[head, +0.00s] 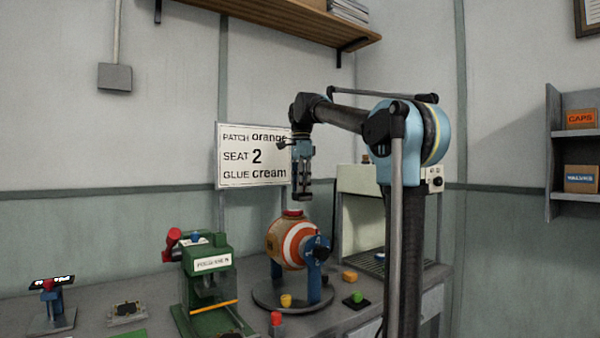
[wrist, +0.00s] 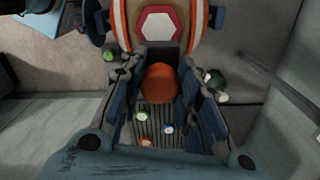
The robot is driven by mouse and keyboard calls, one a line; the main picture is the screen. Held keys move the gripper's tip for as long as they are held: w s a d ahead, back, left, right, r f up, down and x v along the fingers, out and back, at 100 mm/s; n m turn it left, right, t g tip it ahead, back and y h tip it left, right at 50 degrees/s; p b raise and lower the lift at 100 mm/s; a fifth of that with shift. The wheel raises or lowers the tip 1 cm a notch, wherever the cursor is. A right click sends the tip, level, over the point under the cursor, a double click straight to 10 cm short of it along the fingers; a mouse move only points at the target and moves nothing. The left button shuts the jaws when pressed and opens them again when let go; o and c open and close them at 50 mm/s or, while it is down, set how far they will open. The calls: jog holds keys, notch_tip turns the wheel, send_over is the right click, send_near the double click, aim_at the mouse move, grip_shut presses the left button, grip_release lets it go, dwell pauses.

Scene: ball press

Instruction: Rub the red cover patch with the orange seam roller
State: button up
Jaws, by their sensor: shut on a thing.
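My gripper (head: 302,192) points down above the ball in the head view. In the wrist view its two fingers (wrist: 160,95) are shut on the orange seam roller (wrist: 161,82), whose rounded orange end shows between them. The orange, white and tan ball (head: 287,247) sits in a blue stand on a round base. A red patch (head: 293,213) is on top of the ball. In the wrist view a pale hexagon with a red border (wrist: 158,23) is on the ball, just beyond the fingers. The roller appears apart from it, though the gap is hard to judge.
A green press (head: 207,275) stands left of the ball. A pale open cabinet (head: 362,210) stands behind. A sign (head: 253,157) hangs behind the ball.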

jog(key=shift+a+r, duration=0.15)
jog(key=shift+r, duration=1)
jog(key=shift+a+r, duration=0.15)
jog(key=shift+r, duration=1.45)
jog(key=shift+d, duration=0.1)
